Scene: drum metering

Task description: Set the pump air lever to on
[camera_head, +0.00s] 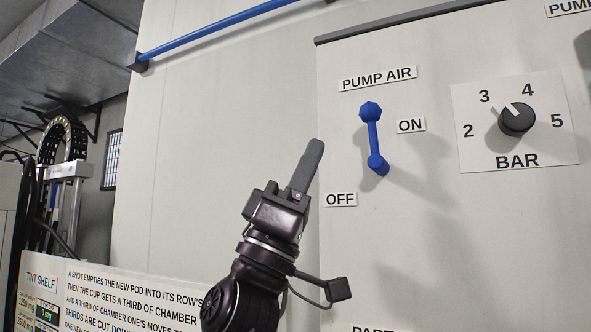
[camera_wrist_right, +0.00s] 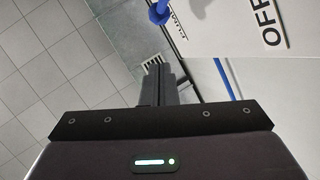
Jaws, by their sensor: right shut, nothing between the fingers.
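The pump air lever (camera_head: 373,135) is blue and mounted on the pale panel under the PUMP AIR label (camera_head: 377,78). It runs almost straight up and down, with a faceted knob above and a rounded end below. The ON label (camera_head: 411,125) is to its right, the OFF label (camera_head: 341,199) below and left. I cannot tell which end is the pivot. My right gripper (camera_head: 313,152) is shut and empty, left of the lever and apart from it, fingers pointing up. In the right wrist view its fingers (camera_wrist_right: 158,82) are together, with part of the blue lever (camera_wrist_right: 160,12) at the top edge.
A black BAR dial (camera_head: 516,119) on a white plate is right of the lever. A blue pipe (camera_head: 215,29) runs along the upper wall. A printed sign (camera_head: 120,290) stands at lower left. The panel around the lever is clear.

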